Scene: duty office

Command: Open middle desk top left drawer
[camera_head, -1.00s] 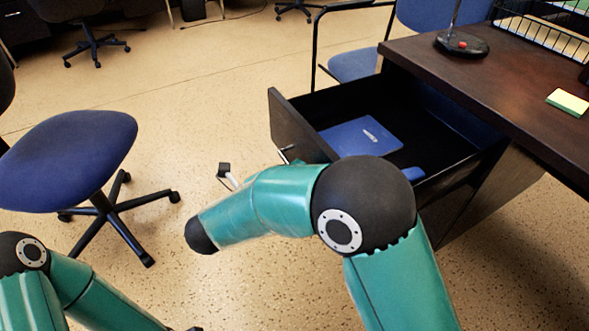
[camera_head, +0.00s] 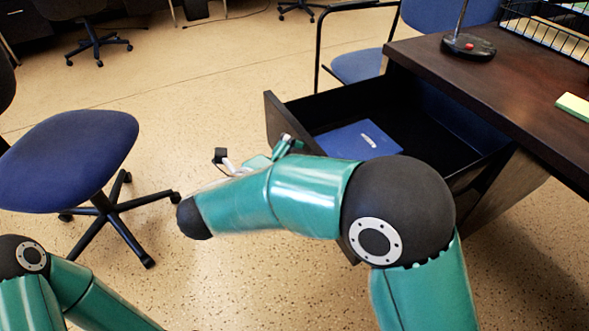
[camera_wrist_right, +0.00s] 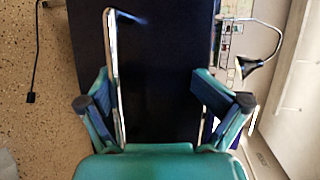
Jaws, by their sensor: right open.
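The desk's drawer (camera_head: 445,151) stands pulled out, open at the top, with a blue folder or book (camera_head: 358,141) lying in it. Its dark front panel (camera_head: 283,122) faces left. My right gripper (camera_head: 285,148) is mostly hidden behind my own forearm in the head view; one teal finger shows at the front panel. In the right wrist view my right gripper (camera_wrist_right: 152,95) is open, its fingers apart in front of the dark panel. The chrome bar handle (camera_wrist_right: 111,65) lies between them, close to the left finger; I cannot tell whether they touch. My left gripper is out of view.
A blue swivel chair (camera_head: 65,160) stands at left, another blue chair (camera_head: 358,66) behind the drawer. Floor between is clear.

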